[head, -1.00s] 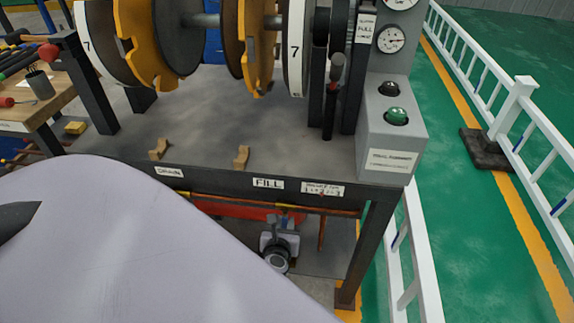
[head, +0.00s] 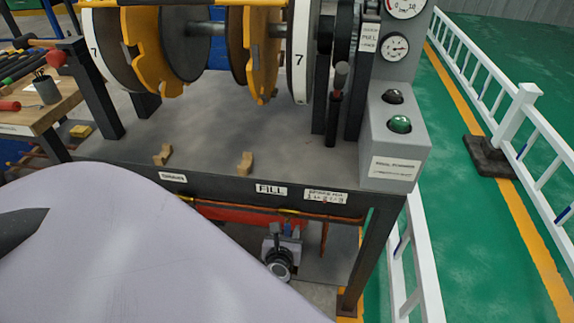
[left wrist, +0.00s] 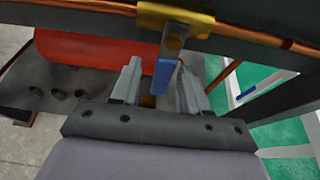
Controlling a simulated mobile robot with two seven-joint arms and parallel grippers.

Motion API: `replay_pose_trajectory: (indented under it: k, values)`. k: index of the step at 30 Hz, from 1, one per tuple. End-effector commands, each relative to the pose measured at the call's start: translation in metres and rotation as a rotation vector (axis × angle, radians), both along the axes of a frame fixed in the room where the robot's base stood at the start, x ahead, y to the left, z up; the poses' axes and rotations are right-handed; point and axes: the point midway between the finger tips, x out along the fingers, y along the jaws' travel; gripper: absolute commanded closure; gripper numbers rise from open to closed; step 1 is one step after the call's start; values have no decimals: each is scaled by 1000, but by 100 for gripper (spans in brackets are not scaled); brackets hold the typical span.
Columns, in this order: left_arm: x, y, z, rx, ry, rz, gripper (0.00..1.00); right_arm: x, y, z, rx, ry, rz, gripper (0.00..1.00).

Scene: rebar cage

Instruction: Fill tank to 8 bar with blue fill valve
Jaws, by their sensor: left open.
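The blue fill valve handle (left wrist: 165,78) hangs from a brass body (left wrist: 178,18) on the copper pipe in the left wrist view. My left gripper (left wrist: 158,85) is open, with one finger on each side of the blue handle. I cannot tell whether either finger touches it. In the head view my left gripper (head: 285,235) is under the bench, below the FILL label (head: 271,190). The red tank (left wrist: 90,50) lies behind and to the left of the valve; part of it also shows in the head view (head: 230,213).
Two round gauges, a lower one (head: 395,46) and an upper one (head: 406,6), sit on the grey panel at the right. The bench edge and pipe run above my left gripper. A bench leg (head: 372,255) stands to its right. A white railing (head: 505,120) is farther right.

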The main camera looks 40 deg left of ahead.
Motion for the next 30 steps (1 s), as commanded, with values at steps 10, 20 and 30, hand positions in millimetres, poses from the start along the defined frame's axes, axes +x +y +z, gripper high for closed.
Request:
replay_pose_trajectory:
  k: [10, 20, 30]
  values:
    - [-42, -26, 21, -1, 2, -1, 55, 0, -3, 13, -11, -13, 3, 57]
    - [-51, -31, 25, 1, 0, 0, 55, -2, -6, 9, -19, -2, -1, 57]
    - [-50, -31, 25, 1, 0, 0, 55, -2, -6, 10, -18, -5, 0, 57]
